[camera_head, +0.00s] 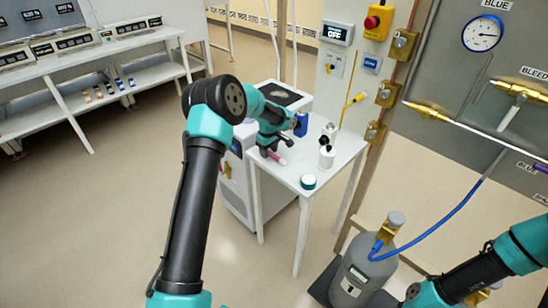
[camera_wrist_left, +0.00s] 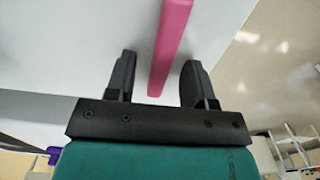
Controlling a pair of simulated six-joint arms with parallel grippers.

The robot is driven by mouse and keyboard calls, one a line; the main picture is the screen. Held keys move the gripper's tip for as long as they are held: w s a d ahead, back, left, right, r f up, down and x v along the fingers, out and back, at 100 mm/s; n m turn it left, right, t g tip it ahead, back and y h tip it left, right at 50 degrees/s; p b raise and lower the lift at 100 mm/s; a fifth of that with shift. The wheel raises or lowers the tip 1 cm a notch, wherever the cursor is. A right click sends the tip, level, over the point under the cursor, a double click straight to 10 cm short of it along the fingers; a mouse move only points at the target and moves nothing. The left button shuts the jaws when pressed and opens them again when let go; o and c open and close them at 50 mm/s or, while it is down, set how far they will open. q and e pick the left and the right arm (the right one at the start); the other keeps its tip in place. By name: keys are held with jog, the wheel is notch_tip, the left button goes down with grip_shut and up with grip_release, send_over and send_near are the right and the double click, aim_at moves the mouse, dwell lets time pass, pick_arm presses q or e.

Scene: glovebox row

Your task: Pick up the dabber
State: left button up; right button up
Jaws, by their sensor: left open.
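A slim pink stick, which looks like the dabber (camera_head: 280,158), lies on the small white table (camera_head: 292,178) close to its left edge. My left gripper (camera_head: 269,151) is over that edge, right beside the stick. In the left wrist view the pink dabber (camera_wrist_left: 170,38) runs between the two spread black fingers of my left gripper (camera_wrist_left: 157,60), with a gap on both sides. The fingers are open and do not hold it. The dabber's upper end runs out of the wrist view. Part of my right arm shows at the lower right, but its gripper is out of view.
On the table stand a white bottle (camera_head: 326,158), a blue item (camera_head: 300,125) and a low teal-and-white jar (camera_head: 308,182). A grey gas cylinder (camera_head: 358,275) with a blue hose stands on the floor in front. A grey panel with a gauge (camera_head: 482,34) is at right.

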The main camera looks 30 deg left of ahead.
aim_at(269, 151)
pick_arm(q)
grip_shut()
dwell(0.5)
jog(key=shift+r, duration=0.15)
notch_tip(269, 151, up, 3)
jog(key=shift+r, duration=0.15)
jog(key=s+d, duration=0.4)
jog(key=s, duration=0.3)
jog(key=s+d+r, duration=0.1)
jog(key=s+d, duration=0.2)
jog(key=s, duration=0.4)
jog(key=shift+d+r, duration=0.25)
jog(key=shift+d, duration=0.1)
